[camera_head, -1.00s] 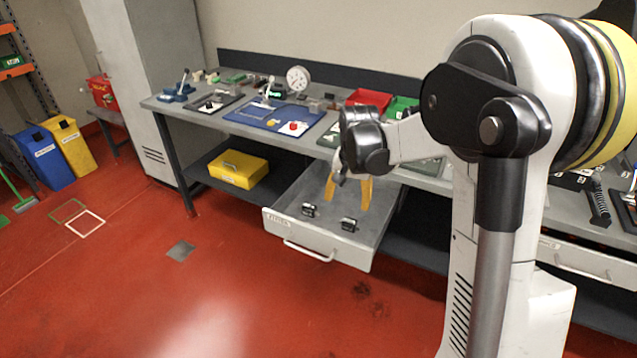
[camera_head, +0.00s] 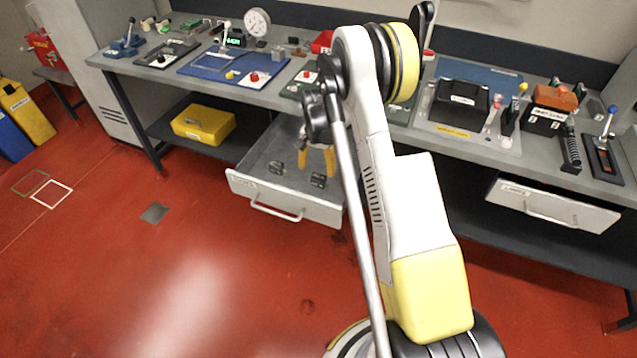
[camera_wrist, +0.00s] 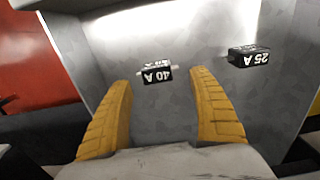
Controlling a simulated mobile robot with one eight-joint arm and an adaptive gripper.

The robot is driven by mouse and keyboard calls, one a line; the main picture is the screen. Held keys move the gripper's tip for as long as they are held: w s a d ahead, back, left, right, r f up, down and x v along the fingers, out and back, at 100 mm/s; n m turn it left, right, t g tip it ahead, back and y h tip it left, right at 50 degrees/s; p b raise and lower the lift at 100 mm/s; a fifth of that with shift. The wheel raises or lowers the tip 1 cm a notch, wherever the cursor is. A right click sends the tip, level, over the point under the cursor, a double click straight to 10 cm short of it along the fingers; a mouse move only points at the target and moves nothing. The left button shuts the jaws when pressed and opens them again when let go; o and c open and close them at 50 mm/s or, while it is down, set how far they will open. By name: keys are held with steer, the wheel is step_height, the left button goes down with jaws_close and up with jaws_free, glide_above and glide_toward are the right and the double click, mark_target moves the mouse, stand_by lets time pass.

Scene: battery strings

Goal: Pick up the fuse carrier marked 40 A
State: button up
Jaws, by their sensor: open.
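The fuse carrier marked 40 A (camera_wrist: 156,75) is a small black block with a white label, upside down in the wrist view. It lies on the grey drawer floor. A similar carrier marked 25 A (camera_wrist: 249,57) lies to its right. In the head view two dark carriers, one on the left (camera_head: 276,168) and one on the right (camera_head: 318,181), sit in the open drawer (camera_head: 262,190); their marks are too small to read. My gripper (camera_wrist: 160,80) is open and empty, its yellow fingers apart. The 40 A carrier shows between and beyond the fingertips. My gripper also shows over the drawer (camera_head: 318,157).
The drawer walls surround the carriers. The workbench (camera_head: 300,62) above holds panels, a gauge (camera_head: 257,23) and other devices. A yellow case (camera_head: 203,124) lies on the lower shelf. Another drawer (camera_head: 552,207) at the right is partly open. The red floor in front is clear.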

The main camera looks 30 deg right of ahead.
mark_target(319, 177)
steer(key=f, duration=0.1)
steer(key=f+b, duration=0.1)
steer(key=f, duration=0.1)
steer(key=f+b, duration=0.1)
steer(key=shift+s+d+f, duration=0.1)
steer(key=shift+d+f, duration=0.15)
steer(key=shift+f, duration=0.15)
steer(key=shift+r, duration=0.1)
steer(key=c, duration=1.3)
steer(key=shift+r, duration=0.1)
steer(key=shift+c, duration=0.2)
